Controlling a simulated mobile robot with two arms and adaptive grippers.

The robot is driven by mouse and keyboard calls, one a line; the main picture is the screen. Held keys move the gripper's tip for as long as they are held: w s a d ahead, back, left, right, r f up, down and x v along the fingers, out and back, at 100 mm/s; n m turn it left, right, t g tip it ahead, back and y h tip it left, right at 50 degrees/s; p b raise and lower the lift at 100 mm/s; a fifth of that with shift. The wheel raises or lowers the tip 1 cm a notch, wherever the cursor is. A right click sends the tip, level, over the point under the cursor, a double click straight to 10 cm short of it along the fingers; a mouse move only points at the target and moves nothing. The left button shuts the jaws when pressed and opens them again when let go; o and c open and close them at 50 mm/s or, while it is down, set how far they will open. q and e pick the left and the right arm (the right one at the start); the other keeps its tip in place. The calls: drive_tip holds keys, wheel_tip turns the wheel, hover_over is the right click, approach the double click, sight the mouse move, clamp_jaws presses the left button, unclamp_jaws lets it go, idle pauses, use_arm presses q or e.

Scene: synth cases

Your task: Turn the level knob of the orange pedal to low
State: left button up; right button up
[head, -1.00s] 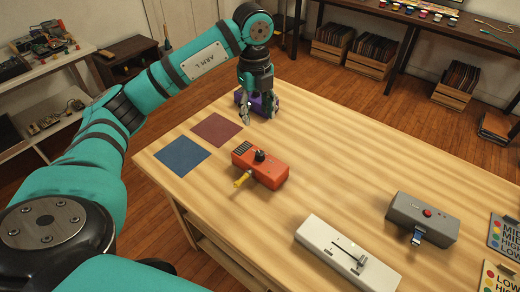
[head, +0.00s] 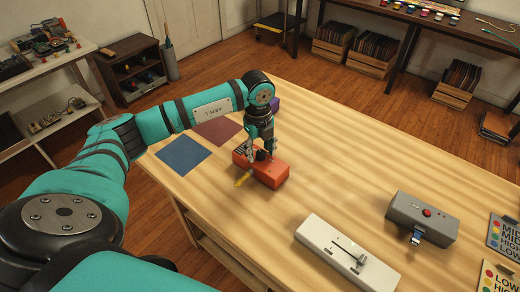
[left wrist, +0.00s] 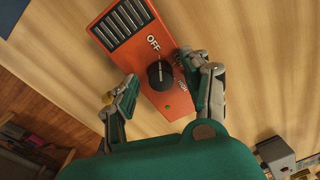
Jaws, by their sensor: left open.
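The orange pedal (head: 270,176) lies on the wooden table, with a yellow plug (head: 242,180) at its near side. Its black level knob (left wrist: 160,75) shows in the left wrist view, with its white mark toward the OFF label (left wrist: 152,42). Other labels to the right of the knob are partly hidden by a finger. A green light (left wrist: 168,107) shows on the pedal. My left gripper (head: 262,155) is over the pedal, open, with one finger on each side of the knob; I cannot tell whether they touch it. My right gripper is not in view.
A purple box (head: 273,103) stands behind my left arm. Blue (head: 183,156) and maroon (head: 218,130) mats lie left of the pedal. The table's far middle is clear.

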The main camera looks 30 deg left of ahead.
use_arm(q)
clamp_jaws()
drive_tip(key=shift+m, duration=0.4)
drive_tip(key=m+b, duration=0.1)
drive_tip(key=m, duration=0.3)
drive_tip(key=shift+w+m, duration=0.1)
drive_tip(key=shift+m, duration=0.3)
drive_tip(key=m+b, duration=0.2)
drive_tip(key=m, duration=0.4)
idle(0.5)
unclamp_jaws()
